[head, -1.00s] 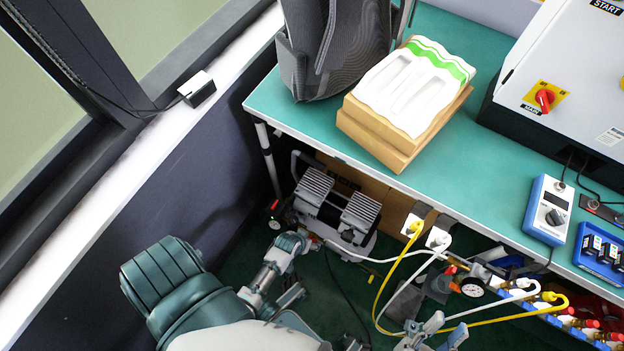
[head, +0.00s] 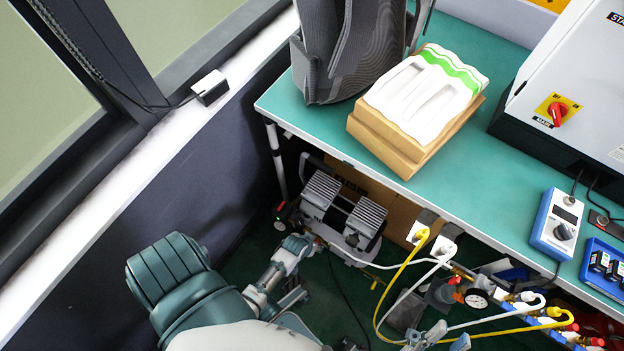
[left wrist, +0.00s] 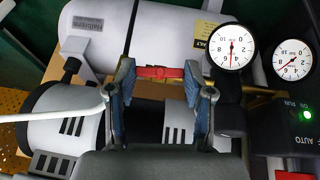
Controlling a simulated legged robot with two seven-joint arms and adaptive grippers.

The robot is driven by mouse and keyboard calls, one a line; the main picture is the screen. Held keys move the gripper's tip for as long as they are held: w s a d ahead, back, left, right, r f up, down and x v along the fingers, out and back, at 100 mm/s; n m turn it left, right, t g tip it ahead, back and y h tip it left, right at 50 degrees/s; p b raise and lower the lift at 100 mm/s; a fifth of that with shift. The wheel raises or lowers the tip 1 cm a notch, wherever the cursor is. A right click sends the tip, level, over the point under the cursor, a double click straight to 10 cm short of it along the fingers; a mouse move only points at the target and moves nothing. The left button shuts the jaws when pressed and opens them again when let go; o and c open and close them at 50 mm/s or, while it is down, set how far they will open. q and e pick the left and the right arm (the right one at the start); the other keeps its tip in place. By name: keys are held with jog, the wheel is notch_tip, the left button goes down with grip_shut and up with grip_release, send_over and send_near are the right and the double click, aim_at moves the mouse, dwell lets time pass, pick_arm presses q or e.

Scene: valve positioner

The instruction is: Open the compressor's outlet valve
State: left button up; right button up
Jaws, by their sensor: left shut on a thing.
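The compressor (head: 343,214) stands on the floor under the bench in the head view. In the left wrist view its white tank (left wrist: 155,28) is at the top, with a red valve handle (left wrist: 158,72) in front of it. My left gripper (left wrist: 159,76) has a finger at each end of this handle and is shut on it. In the head view my left arm reaches down to the compressor, and its fingertips are hard to make out there.
Two gauges (left wrist: 231,47) and a switch box with a green light (left wrist: 290,128) are close right of my left gripper. Yellow (head: 393,283) and white hoses hang near my right gripper. The green bench (head: 300,110) overhangs the compressor.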

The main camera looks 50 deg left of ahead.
pick_arm(q)
jog(key=shift+m+y+p, duration=0.5)
jog(key=shift+p, duration=0.45)
pick_arm(e)
jog(key=w+f+g, duration=0.1)
jog(key=w+g, duration=0.1)
jog(key=w+a+f+n+g, duration=0.1)
jog(key=f+g, duration=0.1)
jog(key=shift+w+f, duration=0.25)
jog(key=shift+w, duration=0.15)
pick_arm(q)
jog(key=o, duration=1.2)
jog(key=shift+c, duration=0.2)
pick_arm(e)
jog(key=shift+w, duration=0.1)
pick_arm(q)
jog(key=v, duration=1.2)
